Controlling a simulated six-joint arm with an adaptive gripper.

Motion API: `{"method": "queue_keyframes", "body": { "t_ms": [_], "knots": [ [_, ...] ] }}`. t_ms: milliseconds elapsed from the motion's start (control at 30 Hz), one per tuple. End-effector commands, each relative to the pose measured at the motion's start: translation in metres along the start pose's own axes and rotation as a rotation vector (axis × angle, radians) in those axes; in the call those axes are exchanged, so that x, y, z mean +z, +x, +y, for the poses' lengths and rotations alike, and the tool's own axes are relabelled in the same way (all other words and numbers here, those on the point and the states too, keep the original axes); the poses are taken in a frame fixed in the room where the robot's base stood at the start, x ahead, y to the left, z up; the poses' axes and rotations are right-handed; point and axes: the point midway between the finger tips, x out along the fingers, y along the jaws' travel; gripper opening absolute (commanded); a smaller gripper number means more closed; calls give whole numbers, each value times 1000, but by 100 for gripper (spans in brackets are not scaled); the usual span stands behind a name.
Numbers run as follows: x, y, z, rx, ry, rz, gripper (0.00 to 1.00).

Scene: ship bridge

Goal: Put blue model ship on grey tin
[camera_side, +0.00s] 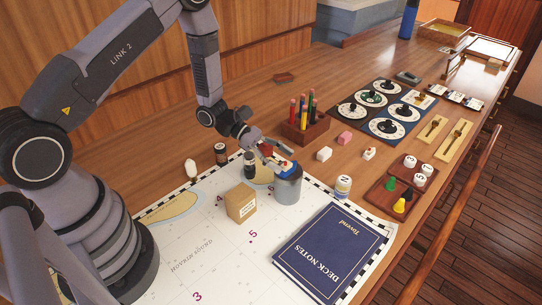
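The grey tin (288,188) stands upright on the chart, a little right of the middle. The blue model ship (286,169), with some white and red on it, is at the top of the tin. My gripper (273,158) reaches down from the upper left and its fingers are right at the ship. The fingers and the ship overlap in this view, so I cannot tell whether they grip it. Whether the ship rests on the tin's lid or hangs just above it is too small to tell.
Close left of the tin are a dark jar (249,165) and a cardboard box (240,202). The Deck Notes book (333,250) lies in front. The chart's left front is clear.

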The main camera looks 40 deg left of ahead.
Motion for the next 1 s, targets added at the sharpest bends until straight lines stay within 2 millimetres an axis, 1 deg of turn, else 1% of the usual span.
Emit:
{"method": "queue_keyframes", "body": {
  "t_ms": [167,267,333,467,600,700,833,933,1000],
  "knots": [
    [0,0,0,0,0,0,56],
    [4,-2,0,0,1,0,56],
    [3,-10,1,3,-1,0,56],
    [3,-34,1,6,-1,0,56],
    [3,-67,1,7,-1,0,56],
    [3,-88,1,6,-1,0,56],
    [3,-108,1,4,1,0,56],
    [3,-117,0,1,1,0,56],
    [8,-121,-1,-9,20,6,56]
  ]
}}
